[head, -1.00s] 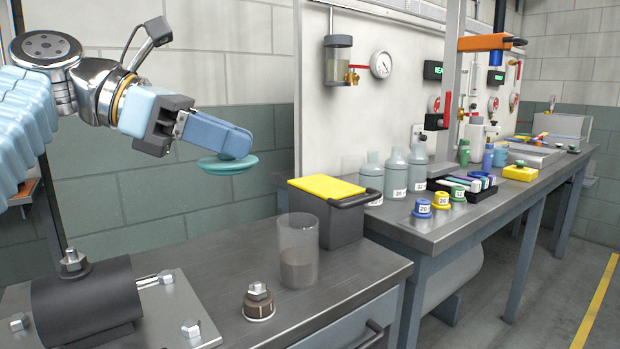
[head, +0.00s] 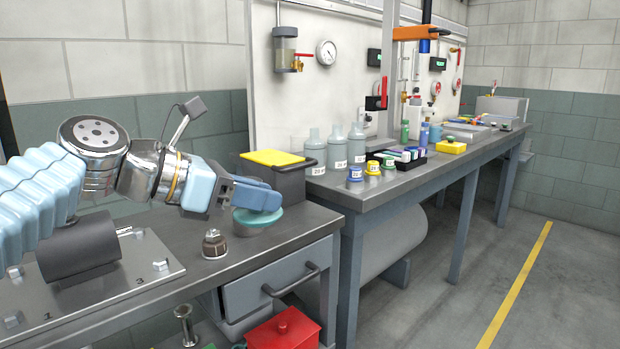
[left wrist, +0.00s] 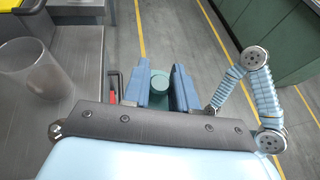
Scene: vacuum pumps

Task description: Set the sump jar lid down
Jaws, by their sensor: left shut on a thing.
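The teal round sump jar lid (head: 258,218) hangs below the fingertips of my left gripper (head: 258,197), which is shut on it. In the left wrist view the lid (left wrist: 160,86) shows between the two blue fingers. The clear jar (left wrist: 36,78) stands open on the bench to the left of the fingers, apart from the lid. In the head view the lid and fingers cover most of the jar, and only a little of it shows. My right gripper does not show.
A red box (head: 284,330) is below the drawer. The adjoining bench holds bottles and caps.

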